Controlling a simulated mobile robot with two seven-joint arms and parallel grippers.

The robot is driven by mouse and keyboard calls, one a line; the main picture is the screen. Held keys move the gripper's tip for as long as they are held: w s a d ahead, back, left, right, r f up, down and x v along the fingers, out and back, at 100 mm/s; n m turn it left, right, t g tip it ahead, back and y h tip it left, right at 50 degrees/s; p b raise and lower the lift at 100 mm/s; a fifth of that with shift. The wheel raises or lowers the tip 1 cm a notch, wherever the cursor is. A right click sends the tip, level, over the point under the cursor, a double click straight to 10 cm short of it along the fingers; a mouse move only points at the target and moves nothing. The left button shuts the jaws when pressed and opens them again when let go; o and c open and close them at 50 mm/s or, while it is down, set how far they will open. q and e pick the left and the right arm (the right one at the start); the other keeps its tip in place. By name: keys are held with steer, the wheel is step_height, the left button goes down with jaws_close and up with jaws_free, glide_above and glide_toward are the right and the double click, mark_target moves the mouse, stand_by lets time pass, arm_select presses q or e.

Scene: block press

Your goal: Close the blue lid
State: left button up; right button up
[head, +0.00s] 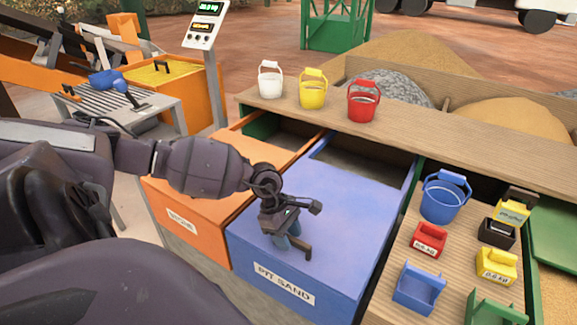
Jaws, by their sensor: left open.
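The blue lid (345,205) covers most of the blue bin (285,285) labelled PIT SAND. Behind the lid's far edge, a dark gap shows the bin's opening. A brown handle (303,251) stands near the lid's front edge. My left gripper (287,240) is open and points down at the lid, right by this handle. It hides part of the handle, and I cannot tell whether the fingers touch it. My right gripper is not in view.
An orange bin (190,215) with an orange lid adjoins on the left. White, yellow and red buckets (362,101) stand on the wooden ledge (420,128) behind. A blue bucket (443,197) and several small boxes (429,240) sit on the wooden board at right.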

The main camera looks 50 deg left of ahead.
arm_select(q)
steer(key=v, duration=1)
steer(key=shift+r+p, duration=0.2)
steer(key=shift+p, duration=0.25)
steer(key=shift+a, duration=0.1)
steer(key=d+f+n+t+h, duration=0.2)
steer(key=d+n+t+h, duration=0.2)
steer(key=d+n, duration=0.4)
steer(key=d+f+n+t+h, duration=0.3)
steer(key=d+n+h, duration=0.2)
steer(key=d+n, duration=0.35)
steer(key=s+a+f+n+t+y, duration=0.1)
steer(key=s+f+n+y, duration=0.5)
steer(key=n, duration=1.1)
steer(key=s+a+f+n+t+y, duration=0.1)
steer(key=s+f+n+y, duration=0.5)
steer(key=n, duration=1)
step_height(320, 180, down, 3)
steer(key=shift+s+f+n+t+y, duration=0.15)
steer(key=shift+s+n+t+y, duration=0.3)
steer(key=shift+y, duration=0.35)
